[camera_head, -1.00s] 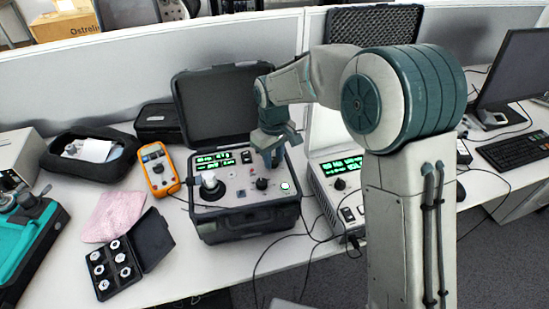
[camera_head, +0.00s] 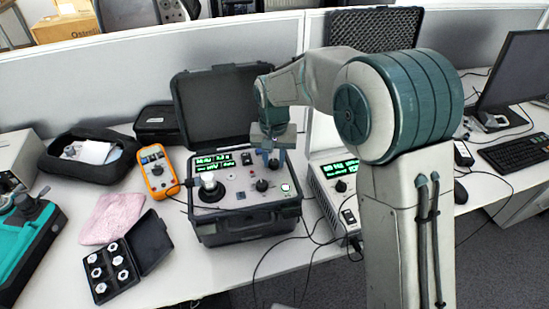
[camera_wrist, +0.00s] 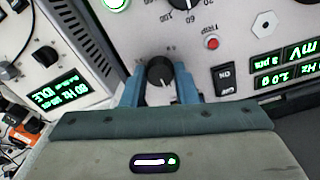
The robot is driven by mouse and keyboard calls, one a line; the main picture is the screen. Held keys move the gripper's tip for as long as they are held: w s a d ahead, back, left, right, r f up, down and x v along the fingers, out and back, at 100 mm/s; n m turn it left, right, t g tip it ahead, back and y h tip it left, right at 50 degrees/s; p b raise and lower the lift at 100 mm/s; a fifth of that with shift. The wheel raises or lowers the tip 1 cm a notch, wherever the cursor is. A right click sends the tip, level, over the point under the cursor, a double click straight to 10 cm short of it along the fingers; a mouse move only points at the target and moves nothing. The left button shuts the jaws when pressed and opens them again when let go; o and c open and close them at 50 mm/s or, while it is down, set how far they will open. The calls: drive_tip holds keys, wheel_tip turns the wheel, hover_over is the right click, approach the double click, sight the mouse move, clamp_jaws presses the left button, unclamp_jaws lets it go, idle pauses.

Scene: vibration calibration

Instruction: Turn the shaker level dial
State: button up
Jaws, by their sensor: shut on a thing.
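The black dial (camera_wrist: 160,71) is on the grey panel of an open black case (camera_head: 245,232). In the wrist view my gripper (camera_wrist: 158,84) has its blue fingers on both sides of this dial, shut on it. In the head view my gripper (camera_head: 273,160) is over the back right of the panel and largely hides the dial. A second black knob with a number scale (camera_head: 262,185) sits nearer the panel's front; it also shows at the wrist view's top edge (camera_wrist: 187,4). The panel's green display (camera_head: 213,162) is lit.
A second instrument (camera_head: 335,190) with a lit display stands close on the right. A yellow multimeter (camera_head: 157,171), a pink cloth (camera_head: 112,217) and a small open case (camera_head: 152,240) of metal parts lie left. The raised lid (camera_head: 215,105) stands behind the panel. Cables hang at the front.

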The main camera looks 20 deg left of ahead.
sight(274, 161)
drive_tip(key=shift+w+r, duration=0.2)
drive_tip(key=shift+r, duration=0.05)
idle(0.3)
drive_tip(key=o, duration=0.9)
drive_tip(key=shift+c, duration=0.2)
drive_tip(key=shift+o, duration=0.6)
drive_tip(key=shift+f, duration=0.15)
wheel_tip(274, 161, up, 14)
drive_tip(key=shift+s+f, duration=0.1)
